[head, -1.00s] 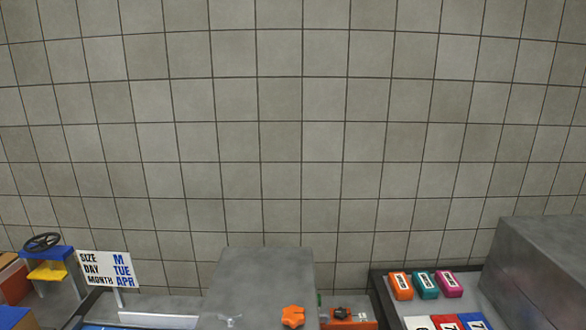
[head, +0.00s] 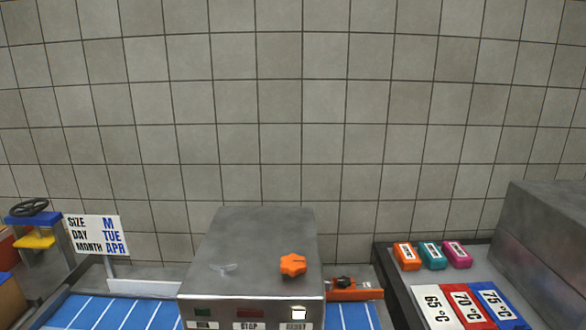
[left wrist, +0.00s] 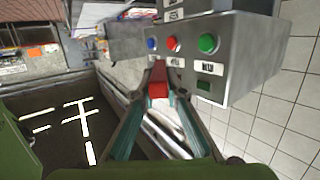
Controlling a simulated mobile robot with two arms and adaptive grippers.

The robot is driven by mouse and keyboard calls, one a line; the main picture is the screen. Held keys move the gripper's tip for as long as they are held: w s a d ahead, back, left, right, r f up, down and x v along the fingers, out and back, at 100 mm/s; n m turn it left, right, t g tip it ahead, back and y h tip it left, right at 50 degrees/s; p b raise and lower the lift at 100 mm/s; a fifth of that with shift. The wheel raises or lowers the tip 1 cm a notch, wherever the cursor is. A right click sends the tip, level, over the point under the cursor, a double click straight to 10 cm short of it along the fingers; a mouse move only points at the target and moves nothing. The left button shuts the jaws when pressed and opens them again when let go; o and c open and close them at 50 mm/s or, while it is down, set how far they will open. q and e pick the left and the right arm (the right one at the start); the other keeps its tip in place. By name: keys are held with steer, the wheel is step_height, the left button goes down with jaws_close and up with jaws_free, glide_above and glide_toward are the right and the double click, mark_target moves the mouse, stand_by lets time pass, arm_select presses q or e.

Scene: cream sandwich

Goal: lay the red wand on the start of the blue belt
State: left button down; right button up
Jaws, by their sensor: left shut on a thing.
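The blue belt (head: 95,313), with white cross lines, runs along the bottom of the head view and passes behind or under a grey metal machine (head: 250,250). A short piece of it shows again to the right of the machine. My left gripper (left wrist: 158,88) shows only in the left wrist view, with its teal fingers closed on a red piece, the red wand (left wrist: 158,78). Only a short part of the wand can be seen; the rest is hidden. My right gripper is in neither view.
In the left wrist view a grey control box (left wrist: 225,60) with blue, red and green buttons stands close beyond the fingertips. In the head view a sign (head: 97,234) stands at left, and temperature cards (head: 468,306) and coloured blocks (head: 431,255) lie at right.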

arm_select(q)
steer(key=shift+f, duration=0.5)
steer(key=shift+a+r, duration=0.1)
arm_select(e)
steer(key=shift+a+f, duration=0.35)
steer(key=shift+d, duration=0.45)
